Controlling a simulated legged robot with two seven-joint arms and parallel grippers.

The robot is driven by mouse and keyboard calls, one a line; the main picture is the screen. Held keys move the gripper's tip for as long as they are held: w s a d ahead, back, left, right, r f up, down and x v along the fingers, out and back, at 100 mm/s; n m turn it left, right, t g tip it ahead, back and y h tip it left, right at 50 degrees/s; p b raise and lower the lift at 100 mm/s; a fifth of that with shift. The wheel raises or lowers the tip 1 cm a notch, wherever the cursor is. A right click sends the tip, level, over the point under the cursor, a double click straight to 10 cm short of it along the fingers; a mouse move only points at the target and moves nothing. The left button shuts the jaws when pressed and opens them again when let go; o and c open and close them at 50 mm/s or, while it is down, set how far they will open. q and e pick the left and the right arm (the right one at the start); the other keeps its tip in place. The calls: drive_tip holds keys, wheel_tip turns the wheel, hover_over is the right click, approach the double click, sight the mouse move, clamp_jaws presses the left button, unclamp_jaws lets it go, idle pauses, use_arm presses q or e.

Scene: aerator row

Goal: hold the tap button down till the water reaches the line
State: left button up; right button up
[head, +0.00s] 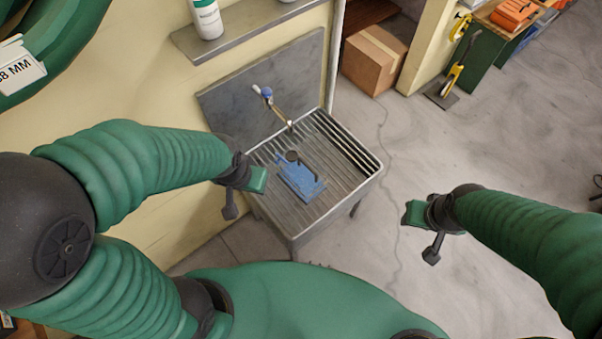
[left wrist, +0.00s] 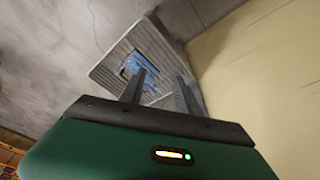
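The tap (head: 277,106) has a blue button-like top and a thin spout, mounted on the grey back plate of a slatted metal sink. A blue flat thing (head: 300,180) with a dark round part lies on the slats below the spout; it also shows in the left wrist view (left wrist: 140,66). I cannot make out a water line or running water. My left gripper (head: 231,212) is beside the sink's left edge, apart from the tap. In the left wrist view its fingers (left wrist: 160,82) are apart and empty. My right gripper (head: 431,254) hangs over the floor right of the sink, touching nothing; its finger gap is unclear.
A shelf (head: 235,30) with a white and green bottle (head: 206,18) is on the wall above the sink. A cardboard box (head: 375,60) stands on the floor behind right. A green hose coil (head: 55,45) fills the upper left. Floor right of the sink is clear.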

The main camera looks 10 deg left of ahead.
use_arm(q)
drive_tip(key=shift+c, duration=0.3)
clamp_jaws()
idle(1.5)
